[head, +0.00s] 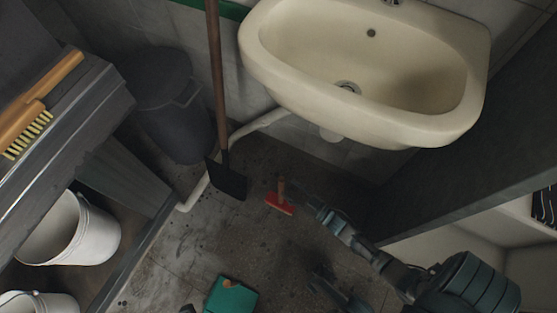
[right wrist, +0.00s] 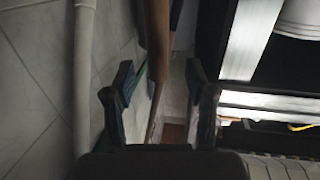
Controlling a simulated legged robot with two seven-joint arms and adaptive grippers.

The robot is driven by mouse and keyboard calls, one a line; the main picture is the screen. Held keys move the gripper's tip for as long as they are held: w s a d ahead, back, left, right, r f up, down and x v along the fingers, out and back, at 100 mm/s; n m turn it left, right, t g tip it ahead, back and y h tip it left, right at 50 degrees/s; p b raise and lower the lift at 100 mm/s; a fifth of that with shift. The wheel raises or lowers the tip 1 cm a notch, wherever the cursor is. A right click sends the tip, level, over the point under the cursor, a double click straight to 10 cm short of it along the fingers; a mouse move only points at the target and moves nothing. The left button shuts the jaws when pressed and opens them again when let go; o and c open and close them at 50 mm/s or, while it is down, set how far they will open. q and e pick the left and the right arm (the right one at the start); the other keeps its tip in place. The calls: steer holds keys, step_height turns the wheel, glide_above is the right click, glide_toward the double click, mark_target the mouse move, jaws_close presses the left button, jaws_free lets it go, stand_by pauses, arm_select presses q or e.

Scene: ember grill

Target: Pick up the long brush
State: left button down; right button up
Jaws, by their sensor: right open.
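A long-handled tool (head: 218,90) leans upright by the wall, left of the sink. It has a brown shaft and a flat dark head (head: 227,181) near the floor; bristles cannot be made out. My right gripper (head: 306,198) is open, low beneath the sink and to the right of that head. In the right wrist view, a brown shaft (right wrist: 158,40) shows beyond the gap between the open fingers (right wrist: 162,95), not gripped. A shorter brush with yellow bristles (head: 38,108) lies on the left ledge. My left gripper is not seen.
A small red-headed tool (head: 279,205) is just left of my right gripper. The sink (head: 440,125) overhangs it. A dark bin (head: 172,105), white buckets (head: 92,238), a pale pipe (head: 196,193) and a green object (head: 229,297) stand around. Some floor between is bare.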

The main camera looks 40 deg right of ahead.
mark_target(283, 185)
steer(key=w, duration=0.1)
steer(key=w+b, duration=0.1)
steer(key=w+f, duration=0.1)
steer(key=w, duration=0.1)
steer(key=shift+w+a, duration=0.1)
steer(key=shift+a, duration=0.15)
steer(key=shift+w+d+r, duration=0.1)
steer(key=shift+w, duration=0.3)
steer(key=shift+r, duration=0.1)
steer(key=shift+c, duration=0.3)
jaws_close()
steer(key=shift+r, duration=0.1)
